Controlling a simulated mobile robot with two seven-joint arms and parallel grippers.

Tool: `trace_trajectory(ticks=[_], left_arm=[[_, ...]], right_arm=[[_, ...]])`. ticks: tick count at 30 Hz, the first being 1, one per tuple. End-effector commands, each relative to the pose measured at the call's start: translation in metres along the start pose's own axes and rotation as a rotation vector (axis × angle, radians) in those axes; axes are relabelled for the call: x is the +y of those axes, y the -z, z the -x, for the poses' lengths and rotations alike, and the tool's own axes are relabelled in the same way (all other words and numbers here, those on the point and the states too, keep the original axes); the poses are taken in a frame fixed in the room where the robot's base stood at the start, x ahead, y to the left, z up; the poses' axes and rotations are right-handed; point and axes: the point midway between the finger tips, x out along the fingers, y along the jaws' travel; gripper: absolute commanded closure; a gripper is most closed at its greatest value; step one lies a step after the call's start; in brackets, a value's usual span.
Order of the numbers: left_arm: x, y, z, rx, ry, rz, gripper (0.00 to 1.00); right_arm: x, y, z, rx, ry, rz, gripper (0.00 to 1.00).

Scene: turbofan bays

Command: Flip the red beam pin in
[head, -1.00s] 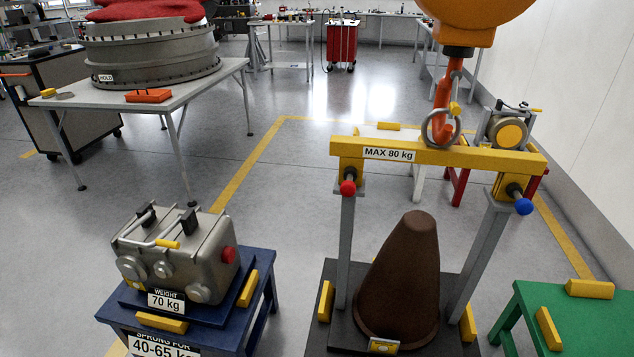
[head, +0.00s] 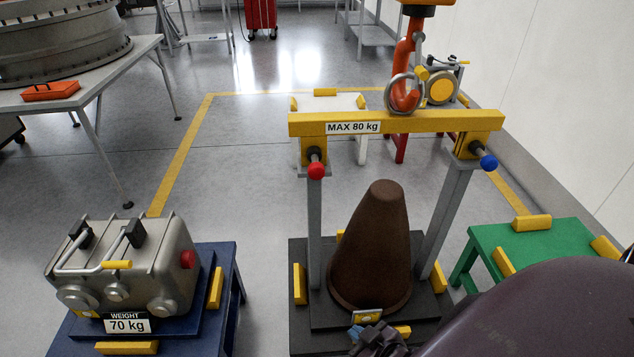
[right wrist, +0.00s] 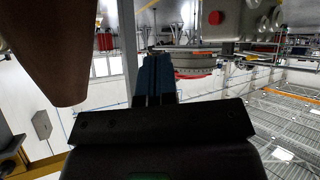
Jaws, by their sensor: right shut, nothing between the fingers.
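The red beam pin (head: 316,170) is a red ball on a short dark rod. It sticks out toward me from the yellow block under the left end of the yellow beam (head: 415,123), labelled MAX 80 kg. My right gripper (head: 366,338) is low in front of the brown cone, below and to the right of the red pin and apart from it. In the right wrist view its dark blue fingers (right wrist: 157,78) are together with nothing between them; the red pin cannot be made out there. My left gripper is not in view.
A blue-knobbed pin (head: 488,162) is at the beam's right end. An orange hook (head: 405,75) passes through the beam's ring. The brown cone (head: 372,250) stands between grey posts. A metal box (head: 170,262) sits at left; a green table (head: 540,240) stands at right.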

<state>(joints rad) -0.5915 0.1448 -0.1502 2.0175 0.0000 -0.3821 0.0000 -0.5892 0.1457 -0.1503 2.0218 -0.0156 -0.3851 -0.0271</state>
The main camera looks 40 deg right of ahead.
Motion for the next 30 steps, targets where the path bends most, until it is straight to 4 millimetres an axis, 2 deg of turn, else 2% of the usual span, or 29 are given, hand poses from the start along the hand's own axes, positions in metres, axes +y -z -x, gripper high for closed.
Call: trace_trajectory(ticks=[5, 11, 17, 24, 30], left_arm=[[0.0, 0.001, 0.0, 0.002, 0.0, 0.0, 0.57], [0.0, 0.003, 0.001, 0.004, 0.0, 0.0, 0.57], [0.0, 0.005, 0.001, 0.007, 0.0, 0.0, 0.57], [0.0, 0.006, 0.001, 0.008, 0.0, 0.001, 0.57], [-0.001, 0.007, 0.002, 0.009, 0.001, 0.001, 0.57]], right_arm=[[-0.007, 0.026, -0.003, 0.024, -0.036, 0.287, 1.0], [-0.013, 0.075, -0.004, 0.034, -0.151, 0.858, 1.0], [-0.012, 0.128, 0.004, -0.027, -0.316, 1.422, 1.0], [-0.005, 0.192, 0.027, -0.241, -0.549, 2.036, 1.0], [0.003, 0.235, 0.052, -0.524, -0.7, 2.415, 1.0]])
